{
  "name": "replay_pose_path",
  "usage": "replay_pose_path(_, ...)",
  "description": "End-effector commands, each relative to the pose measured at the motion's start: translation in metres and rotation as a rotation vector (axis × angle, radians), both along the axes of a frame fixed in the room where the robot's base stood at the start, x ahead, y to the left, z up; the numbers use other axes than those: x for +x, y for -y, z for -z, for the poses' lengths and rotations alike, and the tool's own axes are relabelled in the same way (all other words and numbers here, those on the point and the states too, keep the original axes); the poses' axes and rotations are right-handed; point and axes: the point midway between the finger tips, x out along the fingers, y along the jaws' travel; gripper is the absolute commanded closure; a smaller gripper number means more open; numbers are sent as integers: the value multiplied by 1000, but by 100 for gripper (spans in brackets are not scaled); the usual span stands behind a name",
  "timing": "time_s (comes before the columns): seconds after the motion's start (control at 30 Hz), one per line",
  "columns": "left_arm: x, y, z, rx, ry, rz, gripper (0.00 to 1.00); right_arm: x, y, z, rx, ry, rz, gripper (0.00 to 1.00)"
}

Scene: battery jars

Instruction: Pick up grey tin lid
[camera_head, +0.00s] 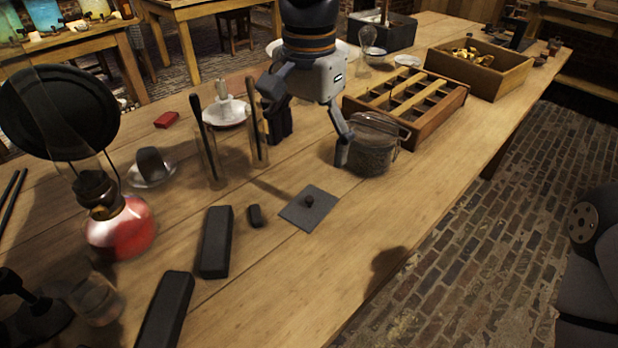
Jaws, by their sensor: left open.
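The grey tin lid (322,213), a flat dark grey square plate with a small dark knob in its middle, lies on the wooden table (400,225). My left gripper (311,141) is open and empty, fingers pointing down, beyond the lid in the picture. One finger is by the glass tubes; the other overlaps the left edge of a clip-top glass jar (376,155). I cannot tell whether that finger touches the jar. The lid is fully visible and apart from the fingers. My right gripper is not in view.
Dark blocks (216,242) lie left of the lid, with a small dark piece (255,215) between. Glass tubes with dark rods (207,155) stand behind. A red-liquid flask (120,230) is at left. A wooden divided tray (440,112) sits beyond the jar. Table right of the lid is clear.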

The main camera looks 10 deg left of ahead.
Motion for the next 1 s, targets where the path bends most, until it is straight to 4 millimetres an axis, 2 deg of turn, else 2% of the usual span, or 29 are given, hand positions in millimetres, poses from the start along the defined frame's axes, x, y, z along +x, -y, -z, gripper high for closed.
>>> replay_pose_path(0.1,-2,0,31,2,-10,0,18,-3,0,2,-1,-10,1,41)
replay_pose_path(0.2,-1,0,51,1,-8,-1,18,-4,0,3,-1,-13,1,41)
replay_pose_path(0.37,-1,-1,71,1,-6,-1,18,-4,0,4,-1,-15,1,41)
replay_pose_path(0.53,0,-1,104,1,-6,-1,18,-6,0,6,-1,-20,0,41)
replay_pose_path(0.63,1,-1,114,0,-2,-2,18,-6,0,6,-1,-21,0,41)
replay_pose_path(0.83,1,-1,114,0,-1,-2,18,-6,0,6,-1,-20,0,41)
replay_pose_path(0.87,1,-1,114,0,-1,-2,23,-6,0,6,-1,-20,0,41)
replay_pose_path(1.0,1,-1,114,0,-1,-1,55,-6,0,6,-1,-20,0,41)
